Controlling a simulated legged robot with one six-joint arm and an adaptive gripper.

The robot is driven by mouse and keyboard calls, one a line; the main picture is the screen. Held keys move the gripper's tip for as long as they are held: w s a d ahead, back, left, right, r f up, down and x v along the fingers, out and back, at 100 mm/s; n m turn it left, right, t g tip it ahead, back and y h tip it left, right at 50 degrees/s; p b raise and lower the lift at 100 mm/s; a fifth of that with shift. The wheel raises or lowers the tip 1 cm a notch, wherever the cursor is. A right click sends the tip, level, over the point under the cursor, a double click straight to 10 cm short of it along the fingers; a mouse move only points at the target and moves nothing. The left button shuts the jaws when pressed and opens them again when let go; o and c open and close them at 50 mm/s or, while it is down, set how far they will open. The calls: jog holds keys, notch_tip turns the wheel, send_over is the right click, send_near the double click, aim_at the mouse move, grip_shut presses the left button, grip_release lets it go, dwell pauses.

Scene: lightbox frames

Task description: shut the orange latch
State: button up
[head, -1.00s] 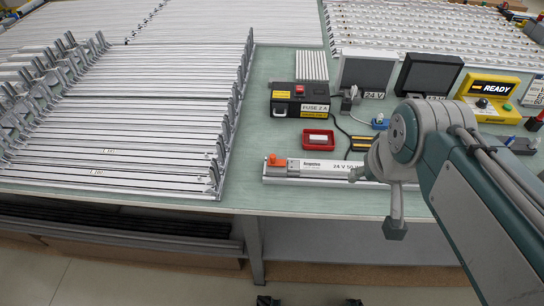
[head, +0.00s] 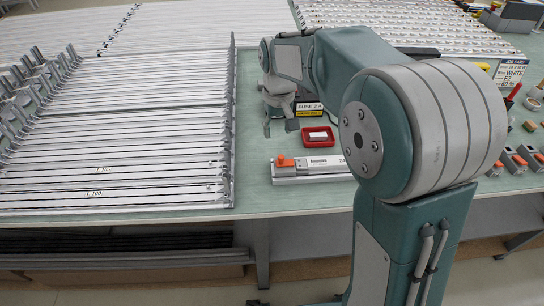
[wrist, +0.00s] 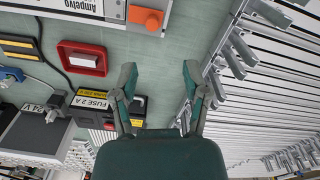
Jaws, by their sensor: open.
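The orange latch (head: 284,160) sits at the left end of a silver unit (head: 318,170) near the table's front edge. In the wrist view the latch (wrist: 146,17) is at the top, beside the unit's printed label. I cannot tell how far it is turned. My gripper (head: 280,124) is open and empty, behind the latch and apart from it, by the fuse box. In the wrist view the open fingers (wrist: 160,78) are spread below the latch with bare table between them. My arm hides the right part of the silver unit in the head view.
A red tray (head: 306,142) with a white block lies behind the unit. The fuse box (wrist: 92,114) is close to my gripper's fingers. A large rack of metal rails (head: 120,140) fills the left, with upright posts along its edge. Bare green table (head: 255,150) lies between rack and unit.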

aim_at(281, 156)
jog(key=f, duration=0.1)
jog(key=d+f, duration=0.1)
jog(key=f, duration=0.1)
jog(key=d+f, duration=0.1)
jog(key=f, duration=0.1)
jog(key=shift+f, duration=0.25)
jog(key=f, duration=0.2)
jog(key=a+f, duration=0.1)
jog(key=f, duration=0.1)
jog(key=shift+a+f, duration=0.25)
jog(key=shift+f, duration=0.25)
jog(key=shift+d, duration=0.5)
grip_shut()
jog(key=shift+a, duration=0.2)
